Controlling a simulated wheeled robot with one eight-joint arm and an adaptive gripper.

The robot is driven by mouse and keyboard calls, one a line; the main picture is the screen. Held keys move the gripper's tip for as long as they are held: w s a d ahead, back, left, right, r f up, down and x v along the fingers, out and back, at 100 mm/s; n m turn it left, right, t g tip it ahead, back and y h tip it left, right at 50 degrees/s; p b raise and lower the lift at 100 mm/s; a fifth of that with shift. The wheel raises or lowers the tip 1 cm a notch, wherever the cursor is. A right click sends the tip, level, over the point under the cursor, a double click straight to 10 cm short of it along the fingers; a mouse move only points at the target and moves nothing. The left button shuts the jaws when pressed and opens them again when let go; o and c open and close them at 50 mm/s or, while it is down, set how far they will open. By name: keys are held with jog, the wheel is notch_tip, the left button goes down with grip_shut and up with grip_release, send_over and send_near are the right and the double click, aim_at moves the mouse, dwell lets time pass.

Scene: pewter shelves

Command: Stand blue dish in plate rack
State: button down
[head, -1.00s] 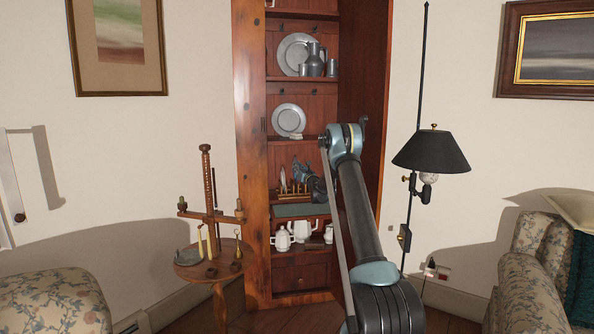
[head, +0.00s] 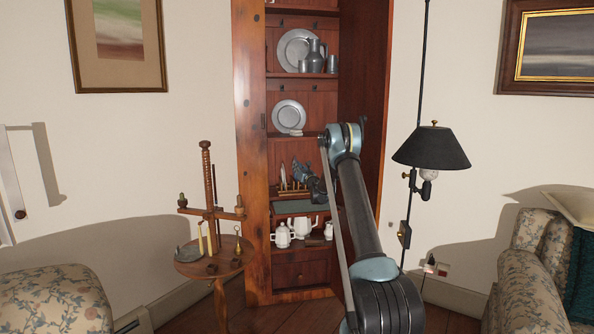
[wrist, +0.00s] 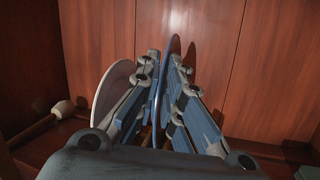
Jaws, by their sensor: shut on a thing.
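The blue dish (wrist: 164,78) is seen nearly edge-on in the wrist view, standing upright between the fingers of my gripper (wrist: 165,62). My gripper is shut on it. In the head view my gripper (head: 297,170) is inside the cupboard at the plate rack. The wooden plate rack (head: 284,187) shows its pegs on the shelf below and left of my gripper. A pale plate (wrist: 112,90) stands tilted just left of the gripper in the wrist view. The dish's lower edge and its contact with the rack are hidden by the fingers.
The cupboard's side walls (head: 250,150) close in on both sides. A shelf with a pewter plate (head: 289,116) is above, and white pots (head: 283,237) stand below. A small wooden stand (head: 208,262) and a black lamp (head: 432,150) flank the cupboard.

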jog(key=shift+f, duration=1.85)
jog(key=c, duration=1.7)
grip_release()
jog(key=shift+o, duration=0.2)
jog(key=v, duration=1.2)
